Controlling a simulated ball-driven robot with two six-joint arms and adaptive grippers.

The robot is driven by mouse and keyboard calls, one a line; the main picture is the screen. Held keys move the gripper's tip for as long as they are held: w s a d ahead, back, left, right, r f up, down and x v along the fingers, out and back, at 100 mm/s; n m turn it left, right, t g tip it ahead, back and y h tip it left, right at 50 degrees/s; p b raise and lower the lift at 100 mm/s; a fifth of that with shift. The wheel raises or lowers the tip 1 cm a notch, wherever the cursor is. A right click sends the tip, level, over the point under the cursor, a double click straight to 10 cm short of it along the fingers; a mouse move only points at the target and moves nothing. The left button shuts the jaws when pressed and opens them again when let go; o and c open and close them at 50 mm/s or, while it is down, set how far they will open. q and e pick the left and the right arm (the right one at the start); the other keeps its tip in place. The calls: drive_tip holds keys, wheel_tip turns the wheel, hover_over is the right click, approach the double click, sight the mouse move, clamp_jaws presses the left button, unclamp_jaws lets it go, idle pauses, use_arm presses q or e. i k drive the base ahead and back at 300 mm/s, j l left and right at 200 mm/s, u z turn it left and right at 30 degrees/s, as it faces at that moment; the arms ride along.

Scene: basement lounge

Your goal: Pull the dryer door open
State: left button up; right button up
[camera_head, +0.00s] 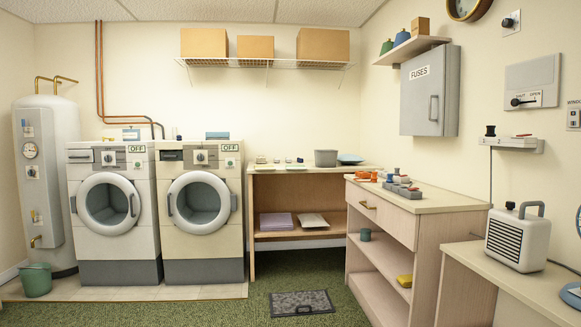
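Two front-loading machines stand side by side at the back left, the white left machine (120,248) and the cream right machine (203,246). I cannot tell from any label which is the dryer. The left machine's round door (90,179) and the right machine's round door (182,180) both look shut. A dial and a green OFF sign sit above each door. Neither of my grippers is in view, so their state and place do not show.
A white boiler (57,140) and a green bucket (36,281) stand left of the machines. A low shelf unit (300,235) stands to their right, a drawer cabinet (382,211) further right. A dark floor hatch or mat (290,298) lies on the green carpet, otherwise clear ahead.

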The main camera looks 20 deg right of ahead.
sight(229, 202)
drive_tip(key=i+l, duration=0.3)
drive_tip(key=i, duration=0.3)
drive_tip(key=i+l+z, duration=0.15)
drive_tip(key=i+l, duration=0.15)
drive_tip(key=i, duration=0.25)
drive_tip(key=i+l, duration=0.25)
drive_tip(key=i, duration=0.35)
drive_tip(key=i+l+z, duration=0.1)
drive_tip(key=i, duration=0.5)
drive_tip(key=i+l+z, duration=0.1)
drive_tip(key=i+l, duration=0.2)
drive_tip(key=i, duration=0.3)
